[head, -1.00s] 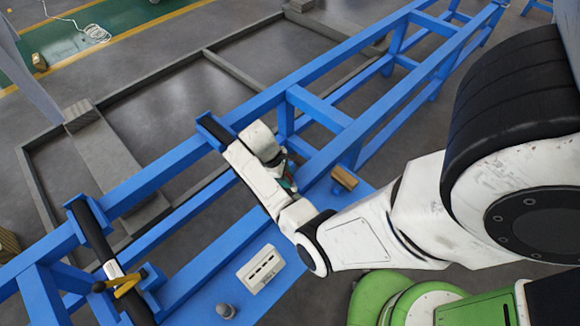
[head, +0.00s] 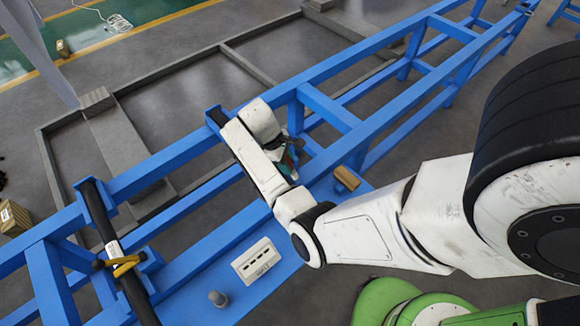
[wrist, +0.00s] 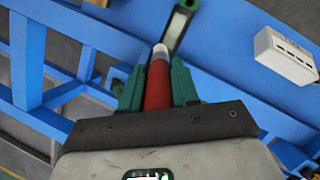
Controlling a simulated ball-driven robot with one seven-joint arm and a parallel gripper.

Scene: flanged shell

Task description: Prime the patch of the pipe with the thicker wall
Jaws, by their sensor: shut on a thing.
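My gripper (wrist: 158,85) is shut on a red cylinder (wrist: 158,82) with a pale tip, held between its green fingers. In the head view my arm partly hides the gripper (head: 290,158), which is above the blue shelf. Two dark pipes lie across the blue frame. The left pipe (head: 96,205) shows most of its length, with a white patch (head: 113,248) and a yellow clamp-like piece (head: 125,266) near it. The other pipe (head: 214,119) is mostly hidden behind my arm. I cannot tell which wall is thicker.
A white slotted box (head: 257,261) and a grey knob (head: 218,298) are on the blue shelf (head: 205,268). A wooden block (head: 347,178) sits at its right. A dark green-edged item with a pale face (wrist: 180,25) is just beyond the cylinder tip. Blue rails (head: 340,65) extend right.

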